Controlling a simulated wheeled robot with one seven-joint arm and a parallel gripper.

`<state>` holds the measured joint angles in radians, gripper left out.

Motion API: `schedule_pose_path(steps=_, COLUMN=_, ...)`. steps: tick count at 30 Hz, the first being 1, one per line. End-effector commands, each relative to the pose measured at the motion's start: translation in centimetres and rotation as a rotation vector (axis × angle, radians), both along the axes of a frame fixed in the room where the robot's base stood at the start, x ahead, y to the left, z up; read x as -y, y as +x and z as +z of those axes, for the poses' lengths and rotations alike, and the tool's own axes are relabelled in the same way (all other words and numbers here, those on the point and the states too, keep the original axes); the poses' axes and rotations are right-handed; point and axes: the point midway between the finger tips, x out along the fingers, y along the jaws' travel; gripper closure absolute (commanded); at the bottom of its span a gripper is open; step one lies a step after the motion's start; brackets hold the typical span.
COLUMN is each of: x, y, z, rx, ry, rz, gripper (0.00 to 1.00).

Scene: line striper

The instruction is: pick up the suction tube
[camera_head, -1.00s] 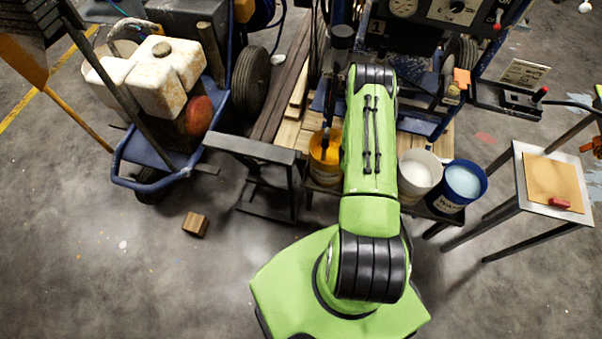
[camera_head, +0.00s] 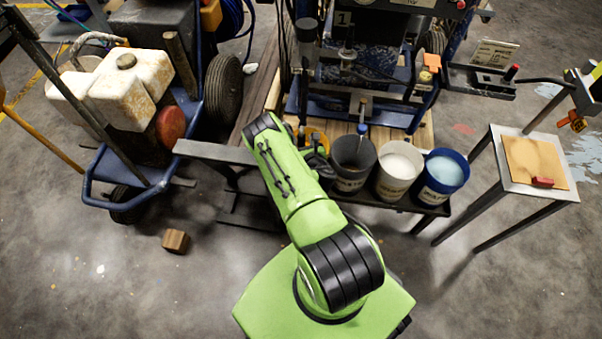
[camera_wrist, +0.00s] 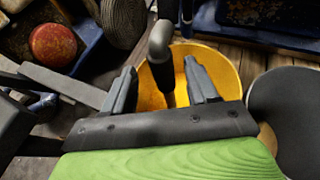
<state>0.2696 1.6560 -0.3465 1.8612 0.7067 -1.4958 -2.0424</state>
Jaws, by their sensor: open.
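A dark upright tube with a thick grey bent top (camera_wrist: 160,42), which I take for the suction tube, stands in the yellow bucket (camera_wrist: 231,62). In the head view the tube (camera_head: 306,32) rises behind my arm, and the yellow bucket (camera_head: 318,138) is mostly hidden by it. My gripper (camera_wrist: 159,68) is open above the bucket, one finger on each side of the tube in the wrist view. Whether the tube lies between the fingers in depth or beyond them, I cannot tell. In the head view my arm largely hides the gripper.
Right of the yellow bucket stand a dark bucket (camera_head: 351,178) holding a blue-topped stick (camera_head: 362,128), a white bucket (camera_head: 396,180) and a blue bucket (camera_head: 441,180). A cart with a white tank (camera_head: 130,88) is left. A small table (camera_head: 515,188) stands right.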

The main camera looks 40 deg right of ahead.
Motion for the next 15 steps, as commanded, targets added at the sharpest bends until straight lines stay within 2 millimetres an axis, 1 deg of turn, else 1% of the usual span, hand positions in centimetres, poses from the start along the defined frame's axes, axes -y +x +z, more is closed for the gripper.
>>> schedule_pose_path(steps=9, x=2.0, y=3.7, z=-1.9, rx=0.002, ry=-0.001, rz=0.004, gripper=0.42)
schedule_pose_path(steps=15, x=2.2, y=4.0, z=-1.9, rx=0.0, ry=0.002, rz=0.001, gripper=0.42)
